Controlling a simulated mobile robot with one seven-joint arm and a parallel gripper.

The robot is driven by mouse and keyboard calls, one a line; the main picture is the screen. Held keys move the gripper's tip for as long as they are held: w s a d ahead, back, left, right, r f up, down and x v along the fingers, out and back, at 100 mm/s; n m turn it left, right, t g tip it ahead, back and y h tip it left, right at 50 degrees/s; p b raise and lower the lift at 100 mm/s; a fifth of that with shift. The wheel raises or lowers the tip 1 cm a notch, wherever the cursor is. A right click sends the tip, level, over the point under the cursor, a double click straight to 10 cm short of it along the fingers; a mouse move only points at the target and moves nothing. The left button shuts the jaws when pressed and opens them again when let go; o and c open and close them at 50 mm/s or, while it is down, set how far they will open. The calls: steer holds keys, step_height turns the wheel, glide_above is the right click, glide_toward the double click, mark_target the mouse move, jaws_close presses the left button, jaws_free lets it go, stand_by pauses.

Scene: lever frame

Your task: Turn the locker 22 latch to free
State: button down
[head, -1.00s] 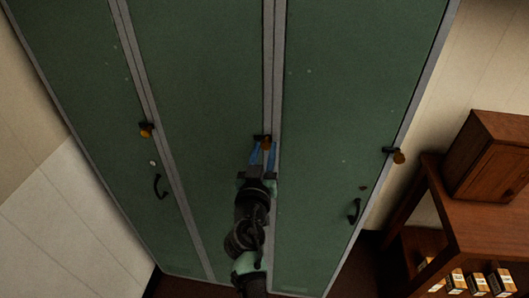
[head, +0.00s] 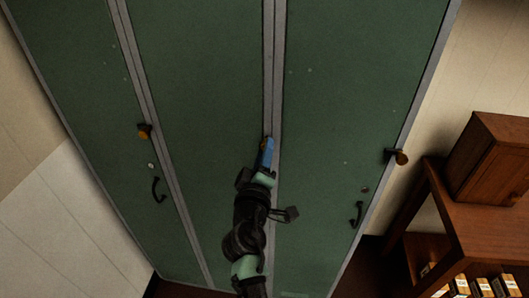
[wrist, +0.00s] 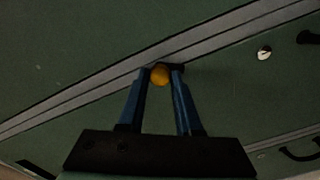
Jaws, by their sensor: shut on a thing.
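The middle latch has an orange-yellow knob (wrist: 160,74) and sits on the grey strip between two green locker doors. My gripper (head: 267,146) is shut on this latch. In the wrist view the blue fingertips (wrist: 160,72) lie on either side of the knob. In the head view the fingers are nearly edge-on and cover most of the latch, so its angle is hard to tell there. No locker number is readable in these frames.
Another latch (head: 145,131) is on the left strip and one more (head: 397,156) at the right edge. Black door handles (head: 159,189) (head: 356,214) stick out lower down. A wooden table (head: 480,222) with a wooden box (head: 492,160) stands at right, with small boxes below.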

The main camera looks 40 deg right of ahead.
steer(key=n, duration=0.5)
steer(key=shift+n+p, duration=0.4)
stand_by(0.4)
steer(key=c, duration=0.6)
jaws_free()
steer(key=shift+a, duration=0.1)
steer(key=b+v, duration=0.2)
steer(key=v, duration=1.1)
